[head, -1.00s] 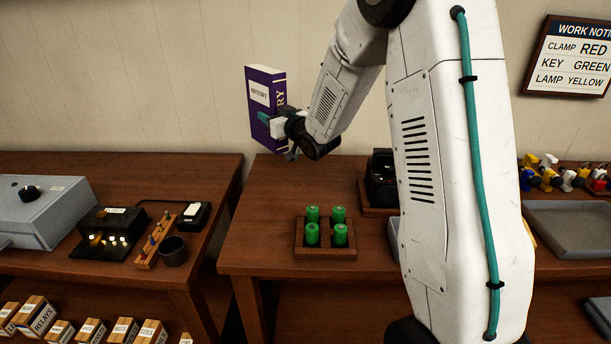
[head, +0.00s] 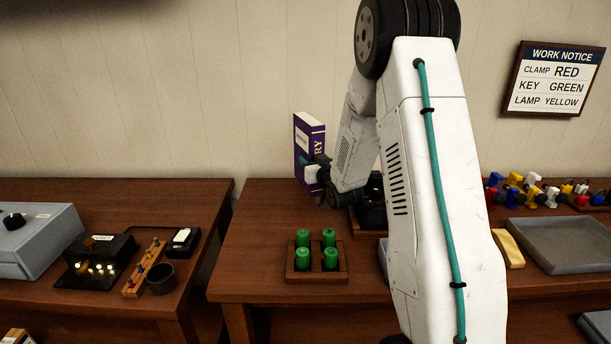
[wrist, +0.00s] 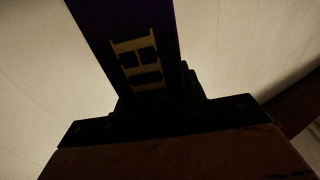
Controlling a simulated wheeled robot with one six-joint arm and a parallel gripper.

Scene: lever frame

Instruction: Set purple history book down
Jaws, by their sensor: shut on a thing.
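The purple history book (head: 308,143) is upright in the head view, with a white label on its cover and pale letters on its spine. My gripper (head: 314,172) is shut on the lower part of the book, near the back edge of the right-hand table (head: 250,235). I cannot tell whether the book's bottom touches the table. In the dark wrist view the book's spine (wrist: 125,35) with yellowish letters rises at the top middle. The fingers are hardly distinguishable there.
A wooden tray (head: 291,275) with several green cylinders stands in front of the book. A black device (head: 370,212) is right of my gripper, partly hidden by my arm. A grey tray (head: 565,245) lies farther right. The tabletop left of the green cylinders is clear.

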